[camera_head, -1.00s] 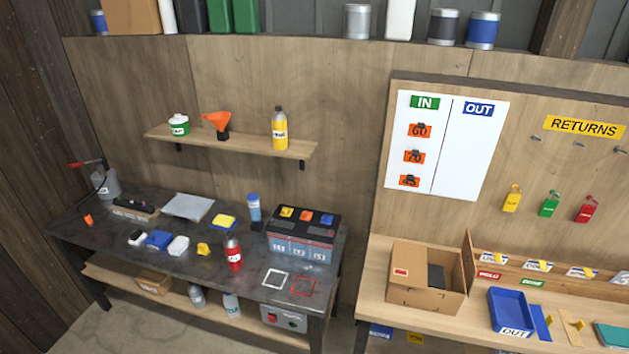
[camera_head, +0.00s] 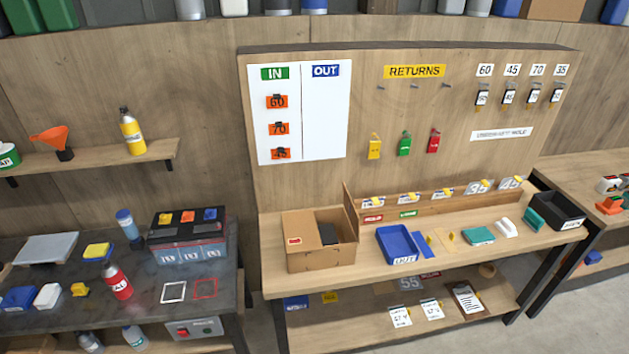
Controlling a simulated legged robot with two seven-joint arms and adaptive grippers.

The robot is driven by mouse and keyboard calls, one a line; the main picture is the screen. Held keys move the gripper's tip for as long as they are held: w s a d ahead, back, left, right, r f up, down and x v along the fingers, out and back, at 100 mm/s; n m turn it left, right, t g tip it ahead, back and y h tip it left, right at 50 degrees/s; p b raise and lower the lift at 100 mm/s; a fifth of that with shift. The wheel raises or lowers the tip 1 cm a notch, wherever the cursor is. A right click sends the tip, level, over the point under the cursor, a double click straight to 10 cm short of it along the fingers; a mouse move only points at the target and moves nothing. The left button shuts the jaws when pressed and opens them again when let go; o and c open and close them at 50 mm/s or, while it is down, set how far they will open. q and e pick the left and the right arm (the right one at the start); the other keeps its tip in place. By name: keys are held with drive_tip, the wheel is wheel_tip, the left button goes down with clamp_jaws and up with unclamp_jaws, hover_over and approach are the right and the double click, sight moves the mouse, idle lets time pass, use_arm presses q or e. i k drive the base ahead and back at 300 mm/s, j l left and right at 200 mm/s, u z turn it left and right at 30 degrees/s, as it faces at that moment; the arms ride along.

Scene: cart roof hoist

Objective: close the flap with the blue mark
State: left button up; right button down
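An open cardboard box (camera_head: 305,258) stands at the left end of the middle bench, with a red label on its front and a dark object inside. One flap (camera_head: 351,208) stands upright at its right back side; I cannot see a blue mark on it. A dark battery-like case (camera_head: 188,252) stands on the left bench, with yellow, orange and blue pieces on top. I cannot tell whether the blue piece (camera_head: 210,214) marks a flap. Neither of my grippers is in view.
A blue OUT tray (camera_head: 398,256), a teal block (camera_head: 478,236) and a black bin (camera_head: 559,211) stand on the middle bench. A red bottle (camera_head: 117,282) stands on the left bench. Concrete floor shows at lower right.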

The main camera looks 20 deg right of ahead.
sight(354, 218)
drive_tip(key=z, duration=1.15)
